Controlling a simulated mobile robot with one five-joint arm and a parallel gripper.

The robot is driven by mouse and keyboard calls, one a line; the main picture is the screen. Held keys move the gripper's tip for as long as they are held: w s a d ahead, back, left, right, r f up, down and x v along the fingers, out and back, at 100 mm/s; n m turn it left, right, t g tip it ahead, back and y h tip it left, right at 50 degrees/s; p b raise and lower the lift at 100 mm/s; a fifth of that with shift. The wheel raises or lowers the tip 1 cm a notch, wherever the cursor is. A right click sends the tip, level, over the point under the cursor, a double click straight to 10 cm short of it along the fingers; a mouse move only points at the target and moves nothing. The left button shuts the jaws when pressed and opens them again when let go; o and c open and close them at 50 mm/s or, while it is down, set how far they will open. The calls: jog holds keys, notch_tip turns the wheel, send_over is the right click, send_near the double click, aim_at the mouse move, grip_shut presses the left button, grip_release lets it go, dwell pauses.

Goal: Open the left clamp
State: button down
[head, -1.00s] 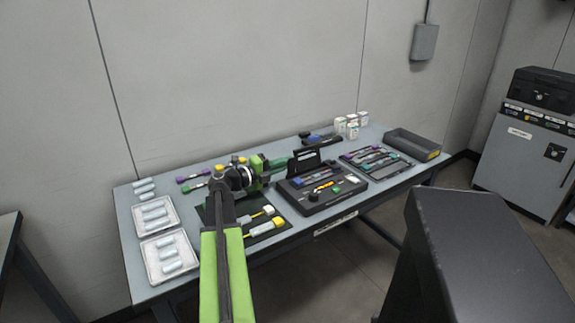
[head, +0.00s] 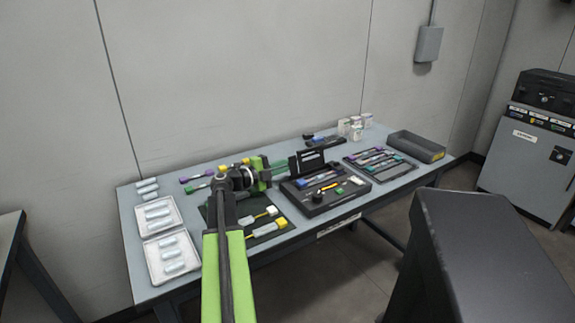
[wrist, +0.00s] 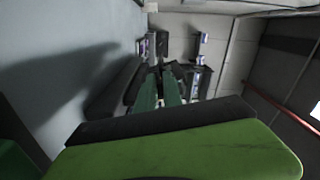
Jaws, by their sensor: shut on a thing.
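The black splicer (head: 345,200) stands in the middle of the table with its black lid (head: 307,161) upright at the back. Small blue parts show on its top; the left clamp seems to be the blue piece (head: 304,183) at the left, too small to tell open or closed. My gripper (head: 288,166) reaches in from the left, its green fingers at the left edge of the lid. The fingers (wrist: 160,85) are close together in the wrist view, with dark parts at their tips. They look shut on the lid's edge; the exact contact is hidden.
Two white trays (head: 150,232) with pale cylinders lie at the left. A rack (head: 400,172) of coloured pieces and a dark bin (head: 437,154) stand right of the splicer.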

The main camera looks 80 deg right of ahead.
jog(key=shift+a+f, duration=0.1)
jog(key=c, duration=1.5)
grip_release()
jog(key=v, duration=1.7)
jog(key=shift+w+a, duration=0.15)
